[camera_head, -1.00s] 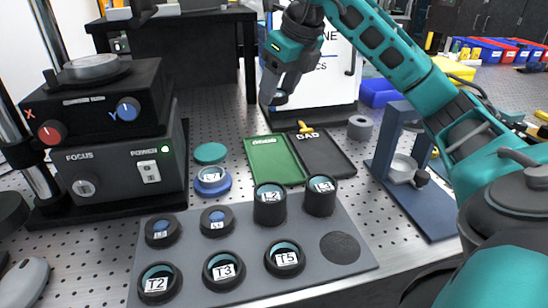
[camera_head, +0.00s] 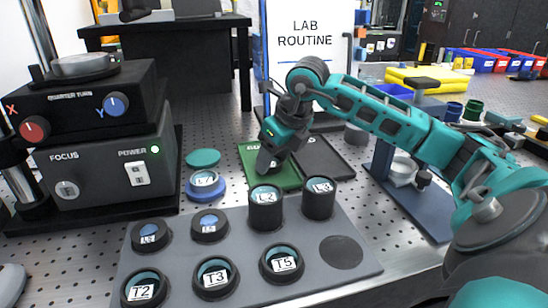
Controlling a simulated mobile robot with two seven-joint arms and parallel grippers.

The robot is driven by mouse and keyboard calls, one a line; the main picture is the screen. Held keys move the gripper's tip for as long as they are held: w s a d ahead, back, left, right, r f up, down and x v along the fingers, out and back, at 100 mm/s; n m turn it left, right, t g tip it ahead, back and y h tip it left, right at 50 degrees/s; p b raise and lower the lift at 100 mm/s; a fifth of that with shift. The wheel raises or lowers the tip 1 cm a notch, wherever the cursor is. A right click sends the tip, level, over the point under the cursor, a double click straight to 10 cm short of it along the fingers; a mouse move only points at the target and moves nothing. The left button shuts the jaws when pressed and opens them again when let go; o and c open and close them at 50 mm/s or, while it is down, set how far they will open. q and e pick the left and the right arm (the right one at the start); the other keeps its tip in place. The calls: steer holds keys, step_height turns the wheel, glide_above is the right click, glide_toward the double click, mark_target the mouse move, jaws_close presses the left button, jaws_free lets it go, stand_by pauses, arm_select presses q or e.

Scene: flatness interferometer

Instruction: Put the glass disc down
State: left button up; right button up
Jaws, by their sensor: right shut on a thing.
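My right gripper (camera_head: 267,165) reaches down over the green tray (camera_head: 287,181), its fingertips low above or at the tray's surface. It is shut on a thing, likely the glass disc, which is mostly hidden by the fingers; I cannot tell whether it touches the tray. A dark tray (camera_head: 330,160) lies just right of the green one. Labelled glass pieces sit in black holders on the grey plate, among them T2 (camera_head: 142,290), T3 (camera_head: 215,278), T5 (camera_head: 283,262), L2 (camera_head: 265,208) and L3 (camera_head: 318,198). My left gripper is not in view.
A blue ring holder (camera_head: 206,190) with a labelled piece and a teal disc (camera_head: 203,158) stand left of the green tray. The instrument box (camera_head: 105,172) is further left. A blue stand (camera_head: 395,185) is at the right. An empty dark round spot (camera_head: 341,252) is on the plate.

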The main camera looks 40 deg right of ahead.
steer(key=o, duration=0.9)
steer(key=shift+r, duration=0.2)
steer(key=p+v, duration=0.1)
steer(key=v, duration=1)
steer(key=shift+s+r+p, duration=0.15)
steer(key=shift+r+p, duration=0.2)
steer(key=shift+r, duration=0.05)
